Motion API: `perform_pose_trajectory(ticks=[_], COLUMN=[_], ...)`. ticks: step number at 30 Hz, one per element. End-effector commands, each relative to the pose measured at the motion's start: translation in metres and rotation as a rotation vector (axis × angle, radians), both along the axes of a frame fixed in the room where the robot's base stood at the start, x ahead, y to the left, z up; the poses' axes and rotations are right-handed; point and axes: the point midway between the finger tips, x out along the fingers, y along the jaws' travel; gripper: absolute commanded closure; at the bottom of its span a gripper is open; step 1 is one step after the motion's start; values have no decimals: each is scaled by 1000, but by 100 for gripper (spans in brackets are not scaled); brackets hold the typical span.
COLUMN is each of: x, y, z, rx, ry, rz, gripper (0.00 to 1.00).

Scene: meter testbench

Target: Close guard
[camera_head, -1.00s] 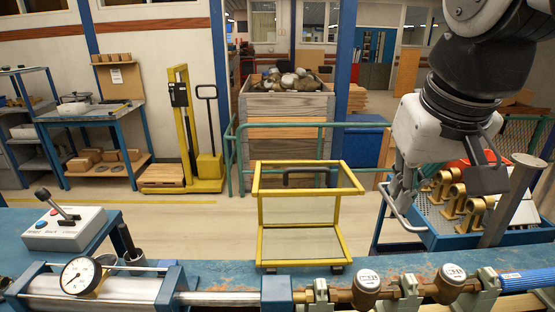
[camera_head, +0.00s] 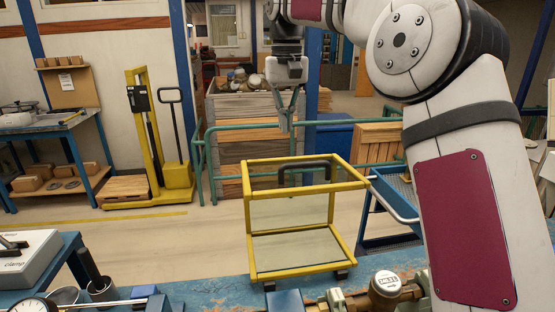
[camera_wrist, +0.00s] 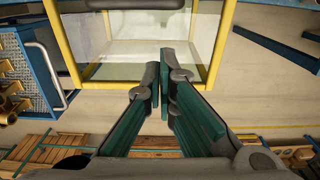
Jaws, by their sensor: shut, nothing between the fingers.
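The guard is a yellow frame (camera_head: 249,222) with clear panels, standing raised at the far edge of the blue bench. A black handle (camera_head: 304,166) shows at its upper part. My gripper (camera_head: 285,128) hangs fingers down, above and beyond the guard's upper frame, apart from the handle. In the wrist view my gripper's green-padded fingers (camera_wrist: 160,62) are together and empty, in front of the guard's yellow frame (camera_wrist: 219,42) and glass. A dark bar (camera_wrist: 135,4) shows at that view's top edge; I cannot tell if it is the handle.
A green railing (camera_head: 235,127) and a wooden crate (camera_head: 228,150) stand behind my gripper. A blue tray cart (camera_head: 392,200) is right of the guard. A brass meter (camera_head: 385,284) sits on the bench in front. Bare floor lies left of the guard.

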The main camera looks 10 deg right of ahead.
Motion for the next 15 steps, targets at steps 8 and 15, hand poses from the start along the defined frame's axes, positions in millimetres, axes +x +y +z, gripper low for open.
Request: perform_pose_trajectory(ticks=[8, 15], x=[6, 3], y=[-2, -2], z=[-15, -55], rx=[9, 9], ry=[13, 17], rz=[-8, -7], gripper=[100, 100])
